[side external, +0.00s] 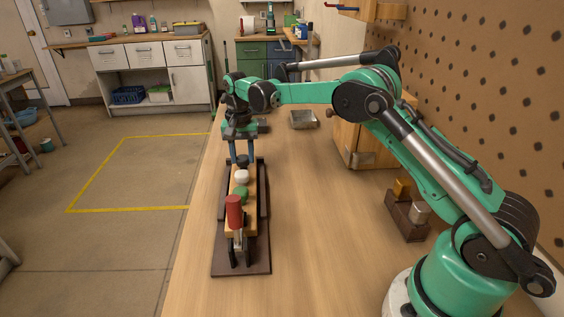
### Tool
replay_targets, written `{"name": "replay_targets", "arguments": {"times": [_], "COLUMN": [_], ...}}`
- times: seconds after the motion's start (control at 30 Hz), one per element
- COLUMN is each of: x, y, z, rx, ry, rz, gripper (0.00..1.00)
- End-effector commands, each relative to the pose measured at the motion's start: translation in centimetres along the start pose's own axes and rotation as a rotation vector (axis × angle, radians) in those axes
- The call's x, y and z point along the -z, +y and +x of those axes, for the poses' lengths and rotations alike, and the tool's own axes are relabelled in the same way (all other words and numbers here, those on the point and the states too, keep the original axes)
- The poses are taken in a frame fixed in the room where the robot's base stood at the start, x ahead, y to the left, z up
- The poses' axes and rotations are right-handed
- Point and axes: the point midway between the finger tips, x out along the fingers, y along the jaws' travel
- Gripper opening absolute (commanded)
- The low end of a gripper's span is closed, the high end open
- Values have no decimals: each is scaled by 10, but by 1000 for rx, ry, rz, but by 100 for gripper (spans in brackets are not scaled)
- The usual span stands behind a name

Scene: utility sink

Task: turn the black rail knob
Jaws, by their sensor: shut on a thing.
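The black rail knob (242,162) is at the far end of a row of knobs on a wooden rail (250,200). The rail lies on a dark base plate (240,268) on the workbench. My gripper (241,157) points straight down from above, with its two blue fingers on either side of the black knob. It is shut on that knob, and its fingers partly cover it. The knob's turn angle is too small to read.
A white knob (242,176), a green knob (240,193) and a tall red handle (234,212) stand nearer along the rail. A metal tray (303,119) and a wooden cabinet (362,145) are to the right.

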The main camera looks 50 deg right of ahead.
Motion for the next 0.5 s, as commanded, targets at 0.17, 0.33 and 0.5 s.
{"name": "replay_targets", "arguments": {"times": [0.17,0.33,0.5], "x": [0,0,0], "y": [0,0,0], "z": [0,0,0], "rx": [1,1,1], "ry": [-1,0,0], "rz": [1,1,0], "gripper": [0,58,71]}}
